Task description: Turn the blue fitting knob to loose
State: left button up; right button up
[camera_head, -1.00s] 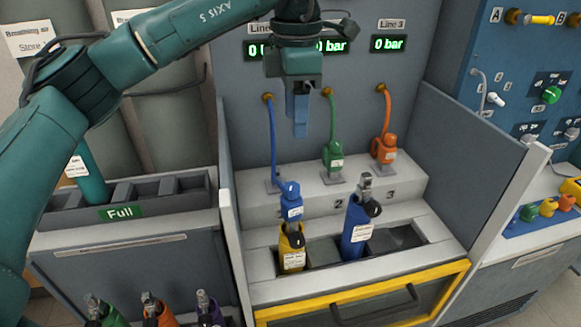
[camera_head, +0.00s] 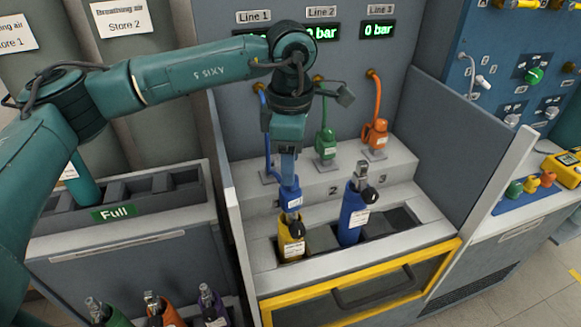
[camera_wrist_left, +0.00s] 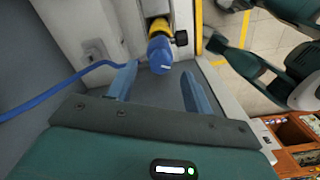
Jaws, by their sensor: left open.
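The blue fitting (camera_head: 290,200) with its knob sits on top of the yellow cylinder (camera_head: 291,240) in the left slot of the bench. A blue hose (camera_wrist_left: 60,90) runs to it in the wrist view. My left gripper (camera_head: 289,178) is directly above the fitting, pointing down, and partly hides the hose in the head view. In the left wrist view, its two blue fingers (camera_wrist_left: 160,75) are apart, with the round blue fitting (camera_wrist_left: 160,54) just beyond the gap between their tips. I cannot tell whether they touch it. My right gripper is not seen.
A blue cylinder (camera_head: 352,217) stands close right of the yellow one. Green (camera_head: 325,145) and orange (camera_head: 375,135) fittings hang behind on the ledge. Grey side walls flank the bench, and a yellow-framed drawer (camera_head: 365,285) is in front. Several cylinders stand at lower left.

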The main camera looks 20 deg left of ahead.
pick_arm(q)
jog(key=shift+f, duration=1.55)
jog(key=c, duration=1)
